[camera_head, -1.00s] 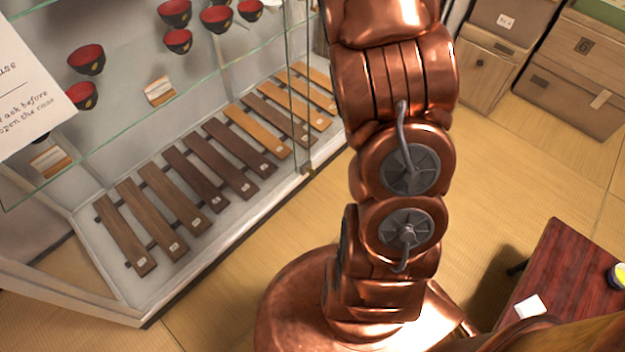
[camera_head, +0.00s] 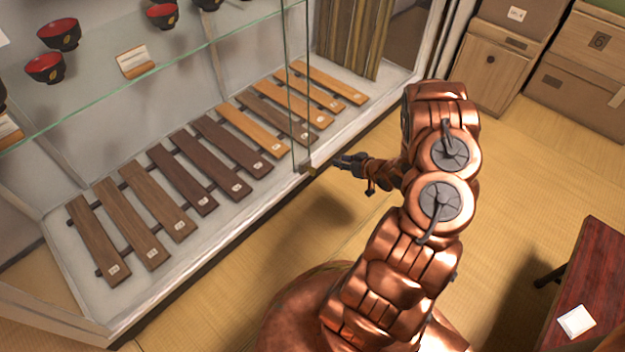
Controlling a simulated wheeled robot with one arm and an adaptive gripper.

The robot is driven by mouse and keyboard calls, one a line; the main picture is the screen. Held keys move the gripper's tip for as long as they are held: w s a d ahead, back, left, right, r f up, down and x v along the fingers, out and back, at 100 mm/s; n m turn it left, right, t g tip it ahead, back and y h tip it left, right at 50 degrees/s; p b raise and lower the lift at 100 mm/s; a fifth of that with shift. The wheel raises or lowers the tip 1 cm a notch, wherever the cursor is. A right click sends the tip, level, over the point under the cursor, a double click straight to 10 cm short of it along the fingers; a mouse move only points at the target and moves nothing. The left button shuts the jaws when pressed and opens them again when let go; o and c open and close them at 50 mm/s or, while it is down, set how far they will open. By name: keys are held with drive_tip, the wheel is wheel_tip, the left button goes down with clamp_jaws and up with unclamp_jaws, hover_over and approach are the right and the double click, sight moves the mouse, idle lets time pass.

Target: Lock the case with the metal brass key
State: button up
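The glass display case (camera_head: 170,287) stands at the left, with wooden slats on its floor and red-and-black bowls on a glass shelf. A small brass-coloured lock piece (camera_head: 306,168) sits at the bottom corner of its glass door, by the front edge. My gripper (camera_head: 340,161) is just right of that piece, pointing left toward the case. It is small and dark here, and I cannot tell whether its fingers are open or shut. No key can be made out in or near it.
Cardboard boxes (camera_head: 575,98) and a small wooden cabinet (camera_head: 492,70) stand at the back right. A dark red table (camera_head: 598,262) with a white card (camera_head: 576,321) is at the lower right.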

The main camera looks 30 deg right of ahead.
sight(313, 169)
drive_tip(key=s+a+f+m+t+y+b, duration=0.2)
drive_tip(key=a+f+t+b, duration=0.3)
drive_tip(key=a+t+b, duration=0.15)
drive_tip(key=shift+g, duration=0.45)
drive_tip(key=shift+b+x, duration=0.35)
drive_tip(key=shift+x, duration=3.6)
drive_tip(key=shift+a, duration=0.1)
drive_tip(key=shift+c, duration=0.4)
